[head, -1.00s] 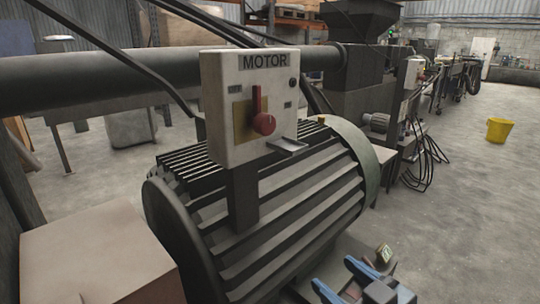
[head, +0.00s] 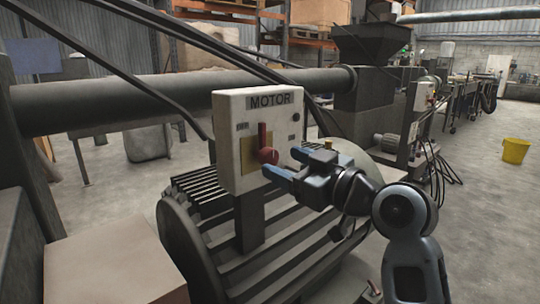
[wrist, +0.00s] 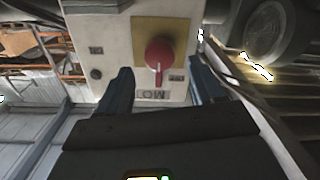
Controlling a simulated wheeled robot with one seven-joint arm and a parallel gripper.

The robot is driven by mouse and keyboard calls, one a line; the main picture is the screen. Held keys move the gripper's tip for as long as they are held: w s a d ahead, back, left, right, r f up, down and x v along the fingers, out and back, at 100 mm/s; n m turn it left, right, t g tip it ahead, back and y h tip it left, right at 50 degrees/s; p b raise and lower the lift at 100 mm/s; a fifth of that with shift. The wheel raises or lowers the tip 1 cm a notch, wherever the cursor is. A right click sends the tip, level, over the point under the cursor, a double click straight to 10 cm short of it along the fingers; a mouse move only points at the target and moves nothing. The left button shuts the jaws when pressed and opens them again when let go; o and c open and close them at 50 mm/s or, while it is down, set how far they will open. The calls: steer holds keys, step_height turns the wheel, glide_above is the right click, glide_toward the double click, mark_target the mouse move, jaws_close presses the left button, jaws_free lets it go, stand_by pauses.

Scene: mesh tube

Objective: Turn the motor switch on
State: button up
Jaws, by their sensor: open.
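The motor switch is a red rotary handle (head: 266,146) on a yellow plate, on the front of a white box (head: 231,110) labelled MOTOR. In the head view its lever points up toward the label. My gripper (head: 283,164) is open in front of the box, its blue fingers pointing at the switch. In the wrist view the red switch (wrist: 160,54) lies ahead, between the lines of the two fingers (wrist: 160,80), with the box seen upside down. The fingers look near the switch; I cannot tell if either touches it.
The box stands on a post over a large ribbed motor (head: 195,255). A thick dark pipe (head: 120,103) runs behind the box. A brown block (head: 110,265) is at the front left. A yellow bucket (head: 515,150) stands on open floor at the right.

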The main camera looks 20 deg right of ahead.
mark_target(273, 158)
steer(key=shift+x, duration=2.75)
steer(key=shift+c, duration=0.3)
steer(key=c, duration=1)
steer(key=shift+o, duration=0.2)
